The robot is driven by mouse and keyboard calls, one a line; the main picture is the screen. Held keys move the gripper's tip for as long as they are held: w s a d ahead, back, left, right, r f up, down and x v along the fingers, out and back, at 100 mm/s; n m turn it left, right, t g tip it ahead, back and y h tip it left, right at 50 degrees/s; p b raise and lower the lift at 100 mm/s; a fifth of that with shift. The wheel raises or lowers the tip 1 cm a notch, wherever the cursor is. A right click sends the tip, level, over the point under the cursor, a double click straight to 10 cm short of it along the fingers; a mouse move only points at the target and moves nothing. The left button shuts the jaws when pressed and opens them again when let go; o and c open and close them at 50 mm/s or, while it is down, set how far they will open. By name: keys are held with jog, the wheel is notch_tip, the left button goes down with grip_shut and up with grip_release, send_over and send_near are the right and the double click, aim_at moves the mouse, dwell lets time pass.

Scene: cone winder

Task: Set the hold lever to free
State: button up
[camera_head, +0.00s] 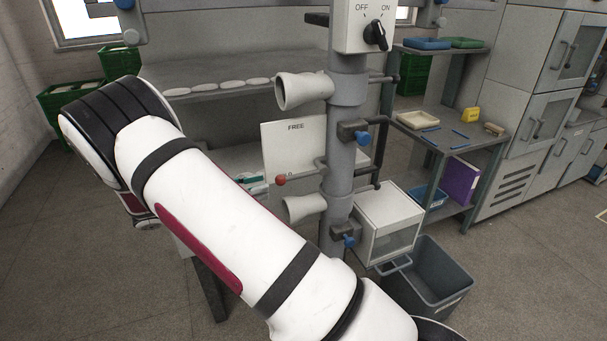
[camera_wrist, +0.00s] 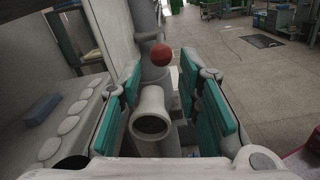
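The hold lever's red ball knob (camera_head: 280,180) shows in the head view near the lower left of a white plate (camera_head: 296,147) marked FREE at its top. A "0" shows just above the knob. The knob also shows in the wrist view (camera_wrist: 161,55), beyond the finger ends and between their lines. My gripper (camera_wrist: 159,78) is open and empty, with teal pads on both sides. In the head view, only a bit of teal shows past my arm, left of the knob; the rest is hidden. The lever's shaft is hard to make out.
A grey post (camera_head: 343,150) carries the plate, blue-knobbed clamps and a switch box (camera_head: 362,25). A pale cone (camera_wrist: 152,118) appears between my fingers in the wrist view, below the knob. A grey bin (camera_head: 430,285) stands at the lower right.

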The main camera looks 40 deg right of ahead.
aim_at(303, 175)
jog(key=p+x, duration=0.3)
jog(key=x, duration=0.7)
jog(key=shift+s+d, duration=0.2)
jog(key=shift+d, duration=0.15)
jog(key=shift+x, duration=0.8)
grip_shut()
